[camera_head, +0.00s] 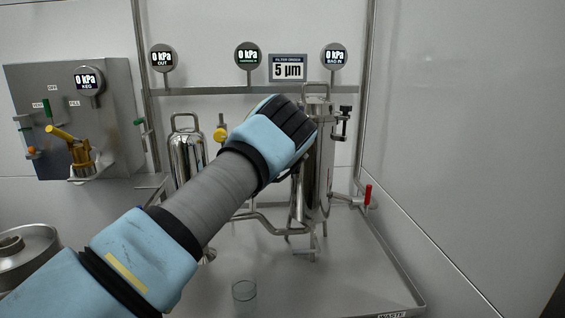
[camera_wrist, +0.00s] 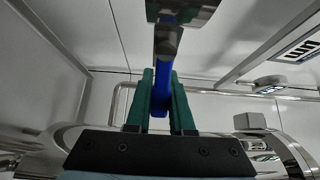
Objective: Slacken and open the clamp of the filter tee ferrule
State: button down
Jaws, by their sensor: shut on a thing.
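In the wrist view the two green fingers of my gripper (camera_wrist: 163,84) are shut on a blue handle-like part (camera_wrist: 166,62). A grey metal piece (camera_wrist: 180,10) sits at the far end of the blue part, cut off by the top edge. I cannot tell from this view whether the clamp itself is slack or tight. In the head view my arm reaches up to the steel filter housing (camera_head: 322,165), and my wrist hides the fingers, the blue part and the housing's upper left side. The filter tee ferrule cannot be made out.
A black-knobbed fitting (camera_head: 344,112) and a red-handled valve (camera_head: 367,195) stick out right of the housing. A steel vessel (camera_head: 187,155) stands to the left. Gauges (camera_head: 247,55) hang above. A glass beaker (camera_head: 244,292) stands on the steel bench, whose right front is clear.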

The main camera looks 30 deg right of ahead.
jog(key=shift+s+g, duration=0.1)
jog(key=shift+g, duration=0.2)
jog(key=c, duration=0.8)
grip_release()
